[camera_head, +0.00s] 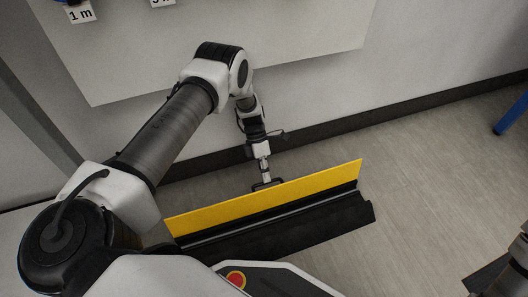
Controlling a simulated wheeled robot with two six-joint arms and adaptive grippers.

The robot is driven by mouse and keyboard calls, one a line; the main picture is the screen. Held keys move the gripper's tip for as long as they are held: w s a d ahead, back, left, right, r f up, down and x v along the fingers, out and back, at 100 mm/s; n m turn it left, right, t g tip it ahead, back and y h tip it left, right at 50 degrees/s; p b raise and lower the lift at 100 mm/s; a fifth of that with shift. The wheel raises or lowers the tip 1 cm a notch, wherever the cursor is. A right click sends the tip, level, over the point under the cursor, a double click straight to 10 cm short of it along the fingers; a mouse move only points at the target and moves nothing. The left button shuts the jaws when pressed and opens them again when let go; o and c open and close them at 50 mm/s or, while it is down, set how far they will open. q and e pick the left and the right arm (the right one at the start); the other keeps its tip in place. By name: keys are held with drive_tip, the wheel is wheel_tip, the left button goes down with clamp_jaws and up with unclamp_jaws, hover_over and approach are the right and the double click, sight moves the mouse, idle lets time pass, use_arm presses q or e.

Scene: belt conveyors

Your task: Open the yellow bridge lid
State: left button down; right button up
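The yellow bridge lid (300,192) is a long flat panel running from lower left to upper right in the middle of the head view. A long black part (300,228) with a thin grey strip lies along its near side. My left arm reaches over from the left and down, so its gripper (266,184) is at the lid's far edge, near the middle of its length. The fingertips are small and partly hidden by the lid, and I cannot tell whether they touch it or grip it. Part of my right arm shows at the lower right edge; its gripper is not clearly visible.
A pale wall with a dark skirting (410,110) and a large white board (220,35) stands behind. Bare grey floor (430,175) lies right of the lid. A blue leg (512,115) is at the right edge.

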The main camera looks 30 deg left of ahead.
use_arm(q)
drive_tip(key=shift+s+f, duration=0.25)
drive_tip(key=shift+f, duration=0.85)
use_arm(e)
drive_tip(key=shift+w+a+f, duration=0.1)
drive_tip(key=shift+a+f, duration=0.1)
drive_tip(key=shift+f, duration=0.25)
use_arm(q)
drive_tip(key=c, duration=1.6)
unclamp_jaws()
drive_tip(key=o, duration=0.4)
drive_tip(key=shift+w+d+f, duration=0.1)
drive_tip(key=shift+d+f, duration=0.05)
drive_tip(key=shift+f, duration=0.25)
drive_tip(key=shift+o, duration=0.9)
drive_tip(key=shift+w+d+f, duration=0.15)
drive_tip(key=shift+f, duration=0.1)
drive_tip(key=shift+w+r, duration=0.15)
drive_tip(key=shift+r, duration=0.15)
drive_tip(key=shift+c, duration=0.9)
use_arm(e)
drive_tip(key=shift+d+r, duration=0.1)
drive_tip(key=shift+d, duration=0.1)
use_arm(q)
drive_tip(key=shift+a+r, duration=0.1)
drive_tip(key=shift+a, duration=0.15)
drive_tip(key=shift+r, duration=0.1)
use_arm(e)
drive_tip(key=shift+r, duration=0.1)
